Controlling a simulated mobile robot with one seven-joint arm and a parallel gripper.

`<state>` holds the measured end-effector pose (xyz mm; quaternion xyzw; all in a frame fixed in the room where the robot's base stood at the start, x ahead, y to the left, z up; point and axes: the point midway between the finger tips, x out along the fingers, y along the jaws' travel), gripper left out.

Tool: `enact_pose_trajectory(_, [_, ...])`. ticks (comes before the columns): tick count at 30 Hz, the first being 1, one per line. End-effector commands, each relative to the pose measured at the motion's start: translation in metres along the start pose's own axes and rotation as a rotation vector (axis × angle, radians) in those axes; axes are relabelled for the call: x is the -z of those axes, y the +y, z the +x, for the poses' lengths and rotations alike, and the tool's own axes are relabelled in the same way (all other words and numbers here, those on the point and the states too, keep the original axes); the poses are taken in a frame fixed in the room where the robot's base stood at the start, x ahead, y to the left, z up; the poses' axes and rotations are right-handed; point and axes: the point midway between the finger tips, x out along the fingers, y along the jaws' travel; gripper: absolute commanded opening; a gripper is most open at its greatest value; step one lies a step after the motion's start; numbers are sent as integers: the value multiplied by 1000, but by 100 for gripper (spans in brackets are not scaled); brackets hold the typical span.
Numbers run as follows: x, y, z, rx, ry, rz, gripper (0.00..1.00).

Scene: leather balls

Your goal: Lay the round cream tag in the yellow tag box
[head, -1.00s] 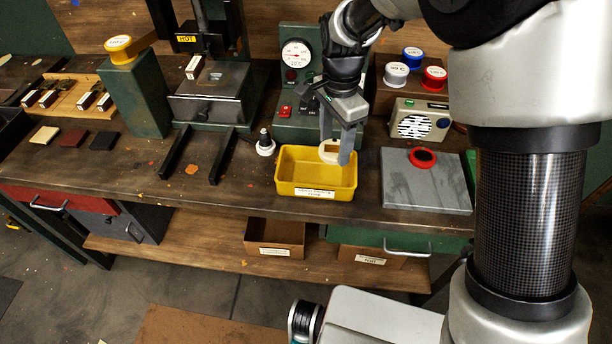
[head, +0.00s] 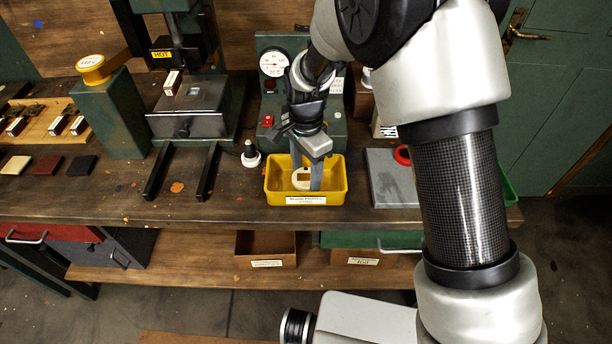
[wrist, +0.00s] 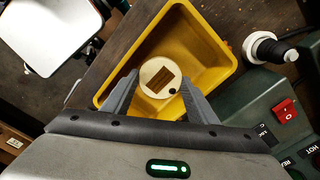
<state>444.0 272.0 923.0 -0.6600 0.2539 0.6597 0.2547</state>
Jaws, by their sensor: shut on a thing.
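The round cream tag (wrist: 159,77) is held between the fingertips of my gripper (wrist: 152,82), which is shut on it. It has a rectangular window and a small dark hole. In the head view the tag (head: 300,180) shows inside the outline of the yellow tag box (head: 333,193), with my gripper (head: 306,178) reaching down into the box from above. The yellow tag box (wrist: 211,25) lies behind the tag in the wrist view. I cannot tell whether the tag touches the box floor.
A white-and-black knob-topped object (head: 250,154) stands just left of the box. A green gauge machine (head: 273,95) stands behind it. A grey slab (head: 391,178) with a red ring (head: 403,155) lies to the right. Two dark rails (head: 207,172) lie further left.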

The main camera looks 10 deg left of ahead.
Motion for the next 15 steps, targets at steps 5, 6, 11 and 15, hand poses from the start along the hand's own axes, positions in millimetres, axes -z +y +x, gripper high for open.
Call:
enact_pose_trajectory(5, [0,0,19,0,0,0,31])
enact_pose_trajectory(6, [0,0,19,0,0,0,31])
enact_pose_trajectory(11, [0,0,19,1,0,0,31])
enact_pose_trajectory(15, [0,0,23,0,0,0,55])
